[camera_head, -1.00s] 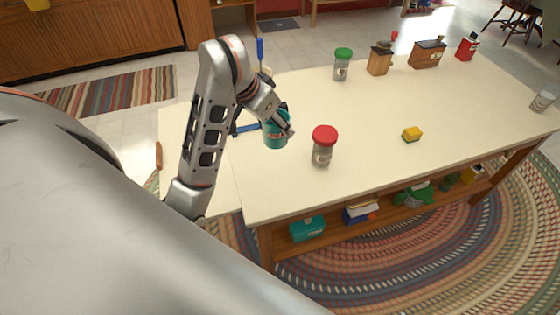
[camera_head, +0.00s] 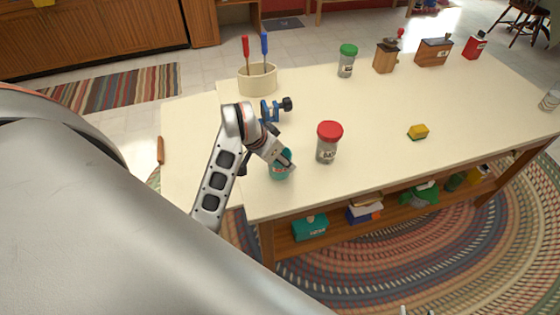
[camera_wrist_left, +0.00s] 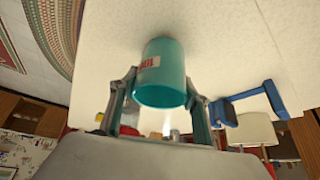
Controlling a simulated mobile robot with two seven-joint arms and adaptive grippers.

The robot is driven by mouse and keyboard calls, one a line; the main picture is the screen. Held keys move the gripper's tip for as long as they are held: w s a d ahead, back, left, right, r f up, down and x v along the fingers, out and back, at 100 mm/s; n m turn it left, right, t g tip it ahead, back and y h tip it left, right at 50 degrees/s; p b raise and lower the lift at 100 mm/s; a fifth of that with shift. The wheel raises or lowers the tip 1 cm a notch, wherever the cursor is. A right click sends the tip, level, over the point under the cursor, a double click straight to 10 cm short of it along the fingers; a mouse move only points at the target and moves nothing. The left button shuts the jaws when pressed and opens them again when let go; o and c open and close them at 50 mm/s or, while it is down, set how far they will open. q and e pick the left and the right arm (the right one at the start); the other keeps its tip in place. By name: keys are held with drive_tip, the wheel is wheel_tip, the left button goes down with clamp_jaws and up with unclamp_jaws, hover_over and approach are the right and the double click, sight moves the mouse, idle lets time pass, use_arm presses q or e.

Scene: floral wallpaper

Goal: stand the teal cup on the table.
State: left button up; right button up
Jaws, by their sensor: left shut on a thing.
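The teal cup (camera_head: 279,172) is between the fingers of my left gripper (camera_head: 284,162), over the near left part of the table (camera_head: 388,125). The gripper is shut on it. The cup looks about upright, its open end up, with a red-and-white label on its side. In the left wrist view, the cup (camera_wrist_left: 163,75) sits between the two fingers (camera_wrist_left: 160,108), its open end towards the camera. Its base is close to the tabletop; I cannot tell whether it touches.
A red-lidded jar (camera_head: 327,145) stands just right of the cup. A blue clamp (camera_head: 272,110) and a cream holder (camera_head: 257,82) with red and blue tools are behind. A yellow sponge (camera_head: 418,131) and green-lidded jar (camera_head: 346,62) are farther off. Clear tabletop lies between them.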

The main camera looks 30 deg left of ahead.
use_arm(q)
drive_tip(key=shift+f, duration=0.45)
drive_tip(key=shift+f, duration=0.1)
drive_tip(key=shift+f, duration=0.15)
drive_tip(key=o, duration=1.2)
